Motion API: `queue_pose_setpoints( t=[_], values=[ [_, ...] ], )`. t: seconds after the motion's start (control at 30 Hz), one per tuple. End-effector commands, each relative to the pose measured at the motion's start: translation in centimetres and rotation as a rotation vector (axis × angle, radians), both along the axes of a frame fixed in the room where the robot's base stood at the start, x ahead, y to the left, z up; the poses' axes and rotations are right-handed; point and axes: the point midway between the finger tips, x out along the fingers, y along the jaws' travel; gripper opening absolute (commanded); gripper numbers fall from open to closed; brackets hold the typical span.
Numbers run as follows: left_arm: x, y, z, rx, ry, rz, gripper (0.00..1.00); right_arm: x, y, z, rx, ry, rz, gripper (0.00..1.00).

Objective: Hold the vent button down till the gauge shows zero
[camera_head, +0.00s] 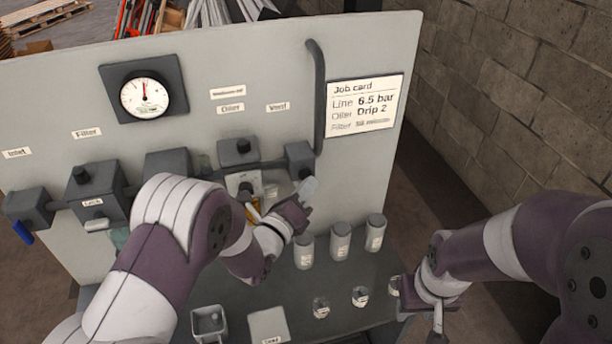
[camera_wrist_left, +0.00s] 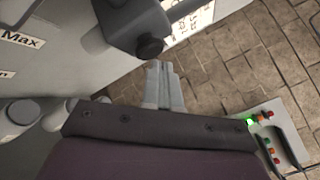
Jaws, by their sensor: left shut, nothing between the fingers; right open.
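The round gauge (camera_head: 145,96) sits upper left on the grey panel. Its needle points about straight up; its numbers are too small to read. The dark vent block (camera_head: 299,158) is at the right end of the row, below the "Vent" label (camera_head: 277,106). In the left wrist view a round black button (camera_wrist_left: 150,46) sticks out of its underside. My left gripper (camera_head: 310,186) is shut and empty, with its fingertips (camera_wrist_left: 162,66) just below the button. I cannot tell whether they touch it. My right gripper (camera_head: 438,318) is open, low at the right.
Other dark blocks (camera_head: 95,188) run left along the panel. Several grey canisters (camera_head: 340,241) and small clear cups (camera_head: 321,306) stand on the bench below my left gripper. A job card (camera_head: 364,106) hangs right of a bent pipe (camera_head: 318,95). A brick wall (camera_head: 520,90) stands at the right.

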Motion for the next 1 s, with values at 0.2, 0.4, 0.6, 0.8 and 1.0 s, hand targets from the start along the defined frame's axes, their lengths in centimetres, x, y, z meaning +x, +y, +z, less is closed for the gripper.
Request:
queue_pose_setpoints(
  t=[0.2,0.4,0.6,0.8,1.0],
  values=[
    [0.2,0.1,0.0,0.0,-0.001,0.001,0.0,0.0,0.0,-0.2,0.0,0.0,0.0,0.43],
    [0.4,0.1,0.0,0.0,-0.001,0.001,0.0,0.0,0.0,-0.4,0.0,0.0,0.0,0.43],
    [0.7,0.2,0.0,0.0,-0.001,0.001,0.0,0.0,0.0,-0.5,0.0,0.0,0.0,0.43],
    [0.9,0.3,0.0,0.0,-0.001,0.001,0.0,0.0,0.0,-0.7,0.0,0.0,0.0,0.43],
    [1.1,0.4,0.0,0.0,-0.001,0.001,0.0,0.0,0.0,-0.9,0.0,0.0,0.0,0.43]
  ],
)
